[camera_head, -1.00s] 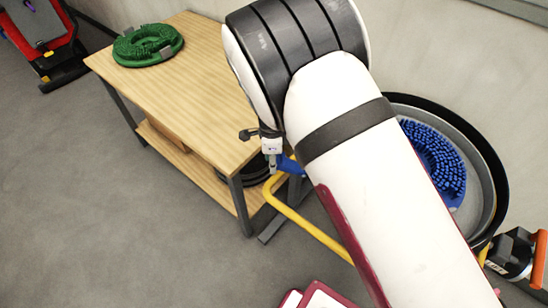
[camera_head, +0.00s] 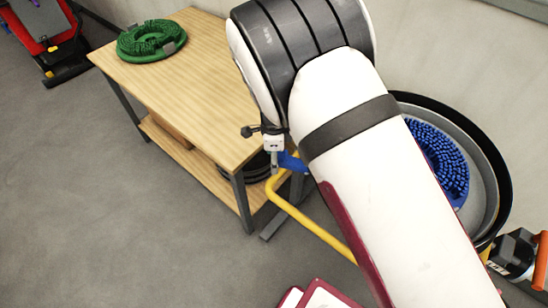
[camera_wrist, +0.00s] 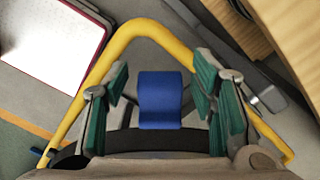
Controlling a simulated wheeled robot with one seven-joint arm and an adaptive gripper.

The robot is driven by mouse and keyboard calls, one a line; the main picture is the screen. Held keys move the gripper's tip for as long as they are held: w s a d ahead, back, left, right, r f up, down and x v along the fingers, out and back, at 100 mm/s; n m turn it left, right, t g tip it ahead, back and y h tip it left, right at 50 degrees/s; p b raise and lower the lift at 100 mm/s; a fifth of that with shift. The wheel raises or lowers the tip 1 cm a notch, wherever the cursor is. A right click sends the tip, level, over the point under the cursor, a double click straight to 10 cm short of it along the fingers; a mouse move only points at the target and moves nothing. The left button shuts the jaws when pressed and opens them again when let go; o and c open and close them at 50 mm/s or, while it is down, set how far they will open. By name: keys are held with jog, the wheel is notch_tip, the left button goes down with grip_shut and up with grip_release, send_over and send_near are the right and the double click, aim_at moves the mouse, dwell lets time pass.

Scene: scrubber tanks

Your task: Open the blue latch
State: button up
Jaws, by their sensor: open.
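The blue latch (camera_wrist: 160,100) shows in the wrist view as a blue tab between my gripper's green-padded fingers. My gripper (camera_wrist: 160,98) is open, with one finger on each side of the latch and a visible gap to both. In the head view a small part of the blue latch (camera_head: 291,162) shows beside my wrist, near the yellow bar (camera_head: 300,217). Most of the latch is hidden there by my arm. The yellow bar also bends around the latch in the wrist view (camera_wrist: 120,42).
A round black-rimmed tank part with a blue brush (camera_head: 437,160) is at right behind my arm. The table's edge (camera_wrist: 285,40) is close to my gripper. Grey floor is free at lower left.

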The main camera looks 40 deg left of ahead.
notch_tip(320, 180, up, 12)
jog(key=shift+f, duration=0.2)
dwell(0.6)
jog(key=w+d+r+n+t+y, duration=0.1)
jog(key=w+d+r+n, duration=0.15)
jog(key=d+r, duration=0.95)
jog(key=w+d+r+n+y, duration=0.2)
jog(key=w+d+r, duration=0.1)
jog(key=d+r, duration=0.9)
jog(key=s+d+r+n+t+h, duration=0.1)
jog(key=s+d+r+n+t, duration=0.1)
jog(key=s+d, duration=0.6)
jog(key=s+d+r+n+t+h, duration=0.1)
jog(key=s+d+n, duration=0.3)
jog(key=s+d, duration=0.5)
jog(key=d+r+t, duration=0.1)
jog(key=d, duration=0.6)
jog(key=shift+r+t+h, duration=0.3)
jog(key=shift+r+h, duration=0.05)
jog(key=shift+h, duration=0.05)
